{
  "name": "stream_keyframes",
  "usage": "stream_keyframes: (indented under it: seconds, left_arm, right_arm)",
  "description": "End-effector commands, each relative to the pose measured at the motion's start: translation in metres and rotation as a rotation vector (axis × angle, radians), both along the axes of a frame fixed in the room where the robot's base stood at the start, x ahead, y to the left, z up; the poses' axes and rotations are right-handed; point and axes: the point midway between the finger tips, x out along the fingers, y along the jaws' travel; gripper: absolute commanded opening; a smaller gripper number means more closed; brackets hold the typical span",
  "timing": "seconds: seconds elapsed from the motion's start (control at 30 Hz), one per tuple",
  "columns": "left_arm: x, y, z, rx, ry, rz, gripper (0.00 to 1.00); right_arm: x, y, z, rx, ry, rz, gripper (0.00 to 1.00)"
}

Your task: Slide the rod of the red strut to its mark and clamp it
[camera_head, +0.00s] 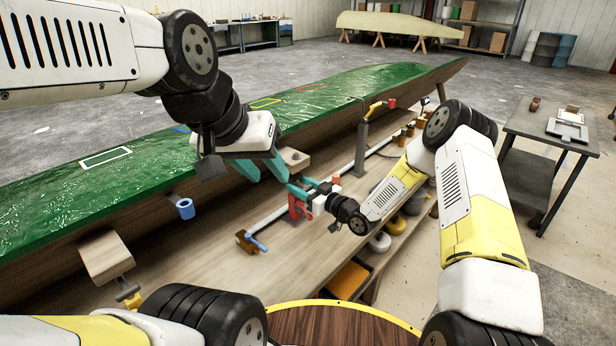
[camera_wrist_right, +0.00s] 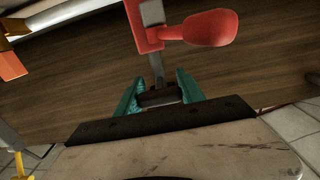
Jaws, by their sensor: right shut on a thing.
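The red strut (camera_head: 296,206) stands along the bench beside the green hull, partly hidden by my grippers. In the right wrist view its red body (camera_wrist_right: 147,22) and rounded red handle (camera_wrist_right: 211,28) show, with a grey stem running down from the body. My right gripper (camera_head: 312,188) is at the red strut. In the right wrist view its teal fingers (camera_wrist_right: 160,92) are shut on a dark crossbar (camera_wrist_right: 158,97) at the end of that stem. My left gripper (camera_head: 264,170) is above and left of the strut, its teal fingers apart with nothing visible between them. I cannot make out the mark.
The green hull (camera_head: 135,180) fills the left and back. A blue-handled clamp (camera_head: 254,241) sits left of the strut, and a post with a yellow handle (camera_head: 363,140) stands behind right. The wooden bench top (camera_head: 190,262) is mostly clear at front. A dark side table (camera_head: 545,122) stands right.

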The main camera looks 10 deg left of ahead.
Motion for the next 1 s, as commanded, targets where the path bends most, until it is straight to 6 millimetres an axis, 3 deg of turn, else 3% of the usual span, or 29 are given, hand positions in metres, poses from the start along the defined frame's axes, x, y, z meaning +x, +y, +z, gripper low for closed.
stream_keyframes:
  seconds: [0.23, 0.5, 0.77, 0.8, 0.9, 1.0]
  left_arm:
    - [0.000, 0.000, 0.000, 0.000, 0.000, 0.000, 0.39]
    - [0.000, 0.000, 0.000, 0.000, 0.000, 0.000, 0.39]
    - [0.000, 0.000, 0.000, 0.000, 0.000, 0.000, 0.39]
    - [0.000, 0.000, 0.000, 0.000, 0.000, 0.000, 0.39]
    - [0.000, 0.000, 0.000, 0.000, 0.000, 0.000, 0.39]
    - [0.000, 0.000, 0.000, 0.000, 0.000, 0.000, 0.39]
  right_arm:
    - [0.000, 0.000, 0.001, -0.001, -0.001, 0.000, 0.00]
    - [0.000, -0.001, 0.035, 0.000, -0.002, -0.001, 0.00]
    - [0.001, 0.000, 0.038, 0.004, -0.004, -0.001, 0.00]
    - [0.001, 0.000, 0.039, 0.004, -0.004, -0.001, 0.51]
    - [0.001, 0.000, 0.038, 0.004, -0.004, -0.001, 0.67]
    - [0.000, 0.000, 0.037, 0.002, -0.002, 0.000, 0.67]
